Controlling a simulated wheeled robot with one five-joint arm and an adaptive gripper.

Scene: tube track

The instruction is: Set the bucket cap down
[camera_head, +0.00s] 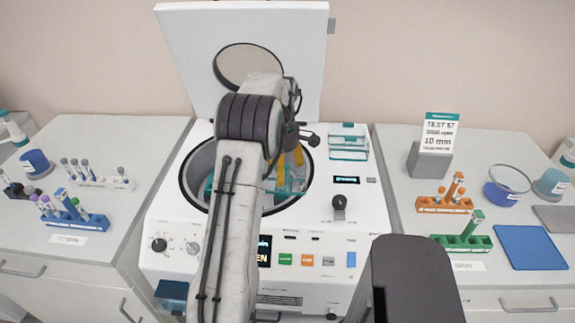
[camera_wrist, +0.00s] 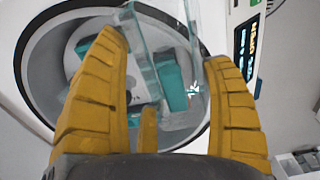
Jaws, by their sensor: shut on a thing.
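My gripper (camera_wrist: 170,58) is shut on a clear bucket cap (camera_wrist: 144,52), whose see-through walls stand between the yellow fingers in the wrist view. In the head view my gripper (camera_head: 288,168) is over the open centrifuge bowl, partly hidden by my arm. Teal bucket parts (camera_wrist: 174,82) show in the bowl behind the cap. In the head view, clear and teal shapes (camera_head: 292,186) show around the fingers; I cannot tell there which is the held cap. A clear and teal cap-like piece (camera_head: 348,141) sits on the centrifuge's top deck, right of the bowl.
The centrifuge (camera_head: 330,225) has its lid (camera_head: 245,45) raised behind the bowl. A knob (camera_head: 339,203) stands on its deck. Tube racks (camera_head: 75,215) are on the left counter. Orange and green racks (camera_head: 460,241), a sign and a blue mat (camera_head: 532,247) are on the right counter.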

